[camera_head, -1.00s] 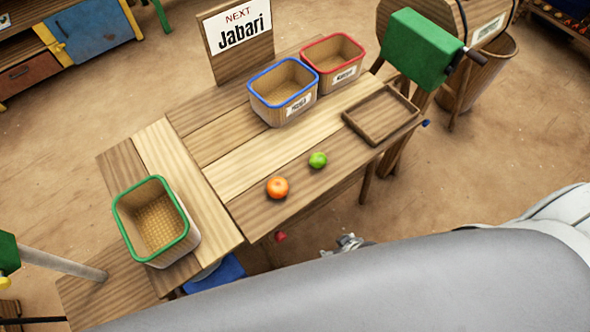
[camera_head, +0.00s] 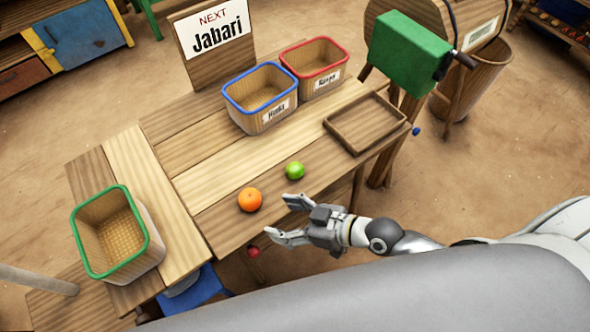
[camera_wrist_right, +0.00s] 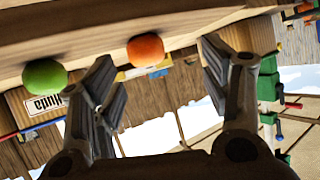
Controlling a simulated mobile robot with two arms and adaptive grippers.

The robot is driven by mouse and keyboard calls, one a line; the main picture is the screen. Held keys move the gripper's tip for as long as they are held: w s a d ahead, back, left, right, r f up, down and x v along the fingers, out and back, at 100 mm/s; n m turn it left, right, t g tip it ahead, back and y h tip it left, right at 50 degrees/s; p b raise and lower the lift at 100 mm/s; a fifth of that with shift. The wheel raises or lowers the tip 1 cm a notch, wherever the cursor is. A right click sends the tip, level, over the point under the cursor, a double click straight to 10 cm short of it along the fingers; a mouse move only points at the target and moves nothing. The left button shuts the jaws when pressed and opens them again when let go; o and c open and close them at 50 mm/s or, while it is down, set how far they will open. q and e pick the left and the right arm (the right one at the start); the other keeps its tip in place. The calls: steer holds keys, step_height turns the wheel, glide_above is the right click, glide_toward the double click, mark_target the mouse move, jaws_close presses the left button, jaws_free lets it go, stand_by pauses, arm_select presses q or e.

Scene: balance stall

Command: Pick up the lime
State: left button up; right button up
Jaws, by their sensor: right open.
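The lime (camera_head: 294,171) is a small green ball on the wooden table (camera_head: 200,165), close to its front edge. An orange (camera_head: 249,199) lies to its left. My right gripper (camera_head: 282,219) is open and empty at the table's front edge, a little in front of the two fruits and apart from them. In the right wrist view the lime (camera_wrist_right: 45,77) is at the left, outside my open fingers (camera_wrist_right: 160,85), and the orange (camera_wrist_right: 146,49) shows between them. My left gripper is not in view.
Behind the fruits stand a blue-rimmed basket (camera_head: 234,107) and a red-rimmed basket (camera_head: 300,97). An empty wooden tray (camera_head: 328,122) lies to the right. A green-rimmed basket (camera_head: 156,252) stands at the left. A name sign (camera_head: 183,51) rises at the back. The table's middle is clear.

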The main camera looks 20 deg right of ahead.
steer(key=d+r+t, duration=0.1)
steer(key=d+t, duration=0.1)
steer(key=d, duration=0.1)
steer(key=m+t+h, duration=0.2)
steer(key=m+t, duration=0.1)
glide_toward(300, 172)
steer(key=x, duration=0.3)
steer(key=shift+w+a, duration=0.15)
steer(key=shift+w, duration=0.25)
steer(key=shift+f+b+x, duration=0.2)
steer(key=shift+b+x, duration=0.1)
steer(key=shift+x, duration=2.75)
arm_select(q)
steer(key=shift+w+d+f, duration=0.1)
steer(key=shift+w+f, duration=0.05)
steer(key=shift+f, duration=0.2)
arm_select(e)
steer(key=shift+s, duration=0.15)
steer(key=shift+c, duration=0.4)
steer(key=c, duration=1)
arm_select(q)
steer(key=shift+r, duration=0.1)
arm_select(e)
steer(key=shift+r, duration=0.15)
